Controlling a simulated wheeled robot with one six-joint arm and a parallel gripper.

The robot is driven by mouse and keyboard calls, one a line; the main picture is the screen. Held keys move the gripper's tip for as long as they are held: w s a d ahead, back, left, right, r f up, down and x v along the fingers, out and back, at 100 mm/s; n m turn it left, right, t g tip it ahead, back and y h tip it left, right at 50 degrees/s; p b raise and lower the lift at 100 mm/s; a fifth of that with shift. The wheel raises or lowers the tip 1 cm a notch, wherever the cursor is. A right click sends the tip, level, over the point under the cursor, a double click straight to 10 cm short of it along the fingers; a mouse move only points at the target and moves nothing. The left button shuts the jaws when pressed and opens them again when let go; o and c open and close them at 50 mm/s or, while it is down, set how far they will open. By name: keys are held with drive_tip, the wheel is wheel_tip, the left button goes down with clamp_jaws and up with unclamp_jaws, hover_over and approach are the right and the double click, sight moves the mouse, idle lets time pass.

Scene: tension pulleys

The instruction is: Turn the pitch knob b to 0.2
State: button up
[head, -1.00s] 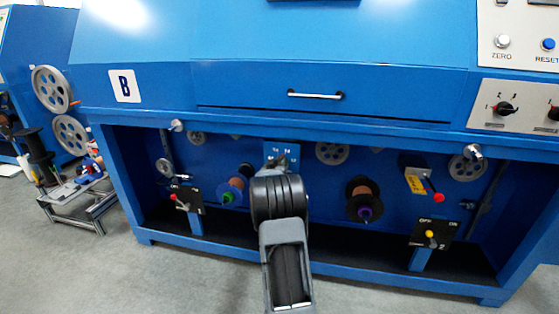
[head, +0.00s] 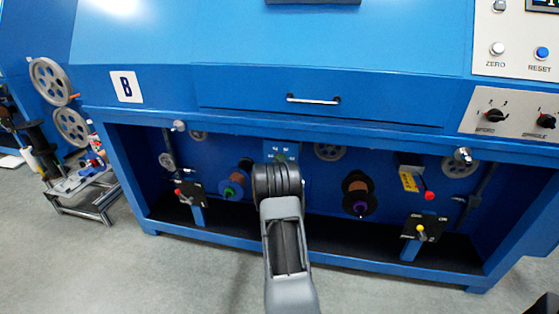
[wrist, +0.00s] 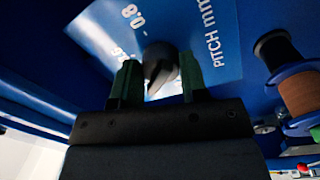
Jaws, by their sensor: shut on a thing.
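The pitch knob (wrist: 158,66) is dark and sits on a light blue plate (wrist: 215,35) marked "PITCH mm", with 0.8 readable and another number partly hidden. In the wrist view my gripper (wrist: 157,82) has one green-edged finger on each side of the knob and is shut on it. The knob's pointer direction is not clear, as the fingers and glare cover part of the scale. In the head view the plate (head: 281,149) shows in the recess of the blue machine B (head: 230,80), with my arm hiding most of the knob.
A copper spool (wrist: 300,92) is right of the plate in the wrist view. In the head view, a dark spool (head: 358,190), a yellow-handled switch (head: 421,232) and a red-handled switch (head: 184,194) stand in the recess. Grey floor (head: 180,265) lies open in front.

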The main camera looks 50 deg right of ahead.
drive_tip(key=shift+r+n+t+y+p, duration=0.25)
drive_tip(key=shift+n+p, duration=0.45)
drive_tip(key=shift+n, duration=2)
drive_tip(key=shift+f+n+t+y+p, duration=0.1)
drive_tip(key=shift+n+t+p, duration=0.4)
drive_tip(key=shift+n, duration=2.2)
drive_tip(key=shift+n+g, duration=0.25)
drive_tip(key=shift+n, duration=0.05)
drive_tip(key=o, duration=0.9)
drive_tip(key=p+v, duration=0.2)
drive_tip(key=v, duration=1.1)
drive_tip(key=shift+s+a+p, duration=0.25)
drive_tip(key=shift+a+p, duration=0.05)
